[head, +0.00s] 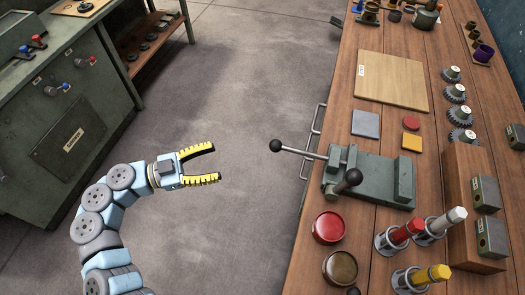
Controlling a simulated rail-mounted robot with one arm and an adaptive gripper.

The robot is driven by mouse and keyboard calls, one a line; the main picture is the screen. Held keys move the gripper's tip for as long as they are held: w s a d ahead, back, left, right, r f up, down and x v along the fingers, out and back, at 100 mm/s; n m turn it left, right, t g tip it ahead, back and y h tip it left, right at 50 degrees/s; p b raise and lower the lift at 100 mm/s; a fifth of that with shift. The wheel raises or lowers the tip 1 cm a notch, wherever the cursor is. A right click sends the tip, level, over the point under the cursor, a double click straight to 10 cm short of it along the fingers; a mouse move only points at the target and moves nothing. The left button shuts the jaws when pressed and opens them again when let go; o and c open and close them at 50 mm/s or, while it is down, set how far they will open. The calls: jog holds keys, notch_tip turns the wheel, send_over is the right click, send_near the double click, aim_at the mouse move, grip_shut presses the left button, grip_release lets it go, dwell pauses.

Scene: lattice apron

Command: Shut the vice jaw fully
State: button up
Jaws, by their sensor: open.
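The vice (375,178) is a grey-green metal block on the wooden workbench (385,45), in the right half of the head view. Its upright jaw plates stand apart, with a flat bed between them. A dark bar with black ball ends (310,153) crosses its left end; one ball reaches out past the bench edge and the other points toward the front. My gripper (217,164) has yellow and black fingers. It is open and empty above the floor, left of the vice and well apart from it, with its fingers pointing right toward the bar's far ball.
A red round dish (328,228) and a brown one (340,267) sit in front of the vice. Capped red, white and yellow cylinders (400,233) stand in holders nearby. A wooden board (392,80) lies behind. A bench handle (312,140) sticks out at the left edge. The floor between is clear.

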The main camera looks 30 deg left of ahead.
jog(key=b, duration=0.4)
send_near(303, 153)
jog(key=w, duration=0.6)
jog(key=shift+f, duration=0.25)
grip_shut()
jog(key=shift+w+d+r+p, duration=0.2)
jog(key=shift+d+p, duration=0.3)
jog(key=shift+p, duration=0.25)
jog(key=d+p, duration=0.4)
jog(key=shift+w+d+p, duration=0.35)
jog(key=shift+w+p, duration=0.05)
jog(key=shift+w+d+f+p, duration=0.1)
jog(key=shift+d+p, duration=0.15)
jog(key=shift+d, duration=0.1)
jog(key=shift+w+d+f+p, duration=0.1)
jog(key=shift+d+p, duration=0.15)
jog(key=shift+d, duration=0.1)
